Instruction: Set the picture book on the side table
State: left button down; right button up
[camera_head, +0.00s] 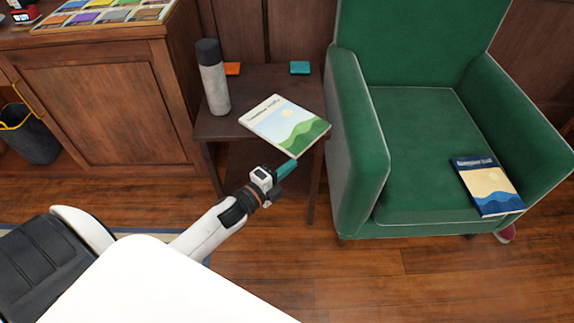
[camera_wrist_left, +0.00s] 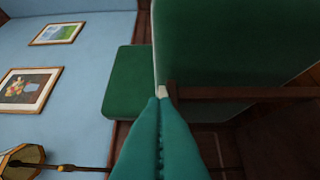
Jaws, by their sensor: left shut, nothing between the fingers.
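A book with a green hill and sun cover (camera_head: 284,122) lies flat on the dark wood side table (camera_head: 215,127). Its near corner appears to reach past the table's front edge. A second book, with a cream and blue wave cover (camera_head: 488,187), lies on the green armchair's seat (camera_head: 415,150). My left gripper (camera_head: 294,163) is shut and empty, just in front of the table, close to the near corner of the hill-cover book; I cannot tell if they touch. In the left wrist view its teal fingers (camera_wrist_left: 162,98) are together. My right gripper is out of view.
A grey bottle with a dark cap (camera_head: 213,80) stands at the table's left. An orange item (camera_head: 232,68) and a teal item (camera_head: 300,68) lie at its back. A wood cabinet (camera_head: 110,105) and a dark bin (camera_head: 30,132) are at left. Floor at front right is clear.

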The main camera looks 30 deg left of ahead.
aim_at(282, 148)
pick_arm(q)
jog(key=shift+w+a, duration=0.35)
jog(key=shift+w, duration=0.15)
jog(key=w+a, duration=0.1)
jog(key=w, duration=0.1)
jog(key=w+a, duration=0.1)
jog(key=w, duration=0.1)
jog(key=w+a+b, duration=0.1)
jog(key=w, duration=0.1)
jog(key=shift+w+a, duration=0.1)
jog(key=shift+a, duration=0.3)
